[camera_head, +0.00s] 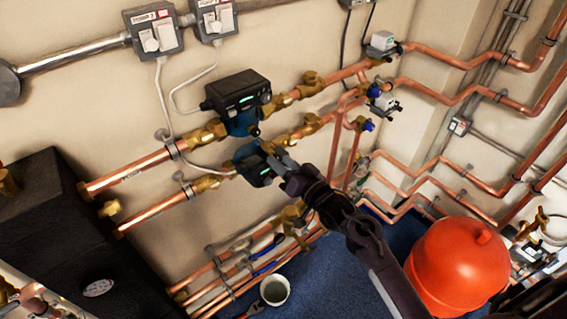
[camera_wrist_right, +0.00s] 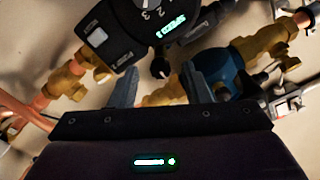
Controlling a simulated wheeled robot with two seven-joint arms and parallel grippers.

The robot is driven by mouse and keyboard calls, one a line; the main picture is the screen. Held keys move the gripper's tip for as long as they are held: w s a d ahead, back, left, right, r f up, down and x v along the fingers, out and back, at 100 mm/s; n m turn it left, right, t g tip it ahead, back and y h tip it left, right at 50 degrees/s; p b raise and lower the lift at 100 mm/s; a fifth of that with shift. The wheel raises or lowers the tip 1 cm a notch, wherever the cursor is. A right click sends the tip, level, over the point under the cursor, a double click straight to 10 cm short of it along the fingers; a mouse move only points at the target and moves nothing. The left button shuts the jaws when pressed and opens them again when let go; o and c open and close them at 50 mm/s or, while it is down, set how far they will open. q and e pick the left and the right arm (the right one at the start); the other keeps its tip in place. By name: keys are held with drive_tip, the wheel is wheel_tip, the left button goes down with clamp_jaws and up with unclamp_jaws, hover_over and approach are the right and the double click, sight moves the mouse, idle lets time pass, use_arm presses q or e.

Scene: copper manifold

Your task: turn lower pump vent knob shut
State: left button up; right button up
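The lower pump (camera_head: 252,167), a dark head on a blue body, sits on the lower copper line, partly covered by my right gripper (camera_head: 273,150). In the right wrist view my right gripper (camera_wrist_right: 160,76) is open, its two grey fingers spread apart. A small black knob (camera_wrist_right: 160,67) shows between and just beyond the fingertips, below a black pump face (camera_wrist_right: 135,25) with a speed dial. I see no finger touching the knob; the exact depth gap is unclear. The knob is too small to make out in the head view. My left gripper is not in view.
The upper pump (camera_head: 238,103) sits close above my right gripper. Brass valves (camera_head: 312,84) and copper pipes surround the pumps. A red vessel (camera_head: 458,268) stands at the lower right, a bucket (camera_head: 274,290) on the blue floor, and a black unit (camera_head: 60,235) at left.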

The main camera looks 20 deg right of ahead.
drive_tip(key=shift+s+d, duration=0.2)
drive_tip(key=shift+s, duration=0.2)
drive_tip(key=b+v, duration=0.2)
drive_tip(key=v, duration=0.5)
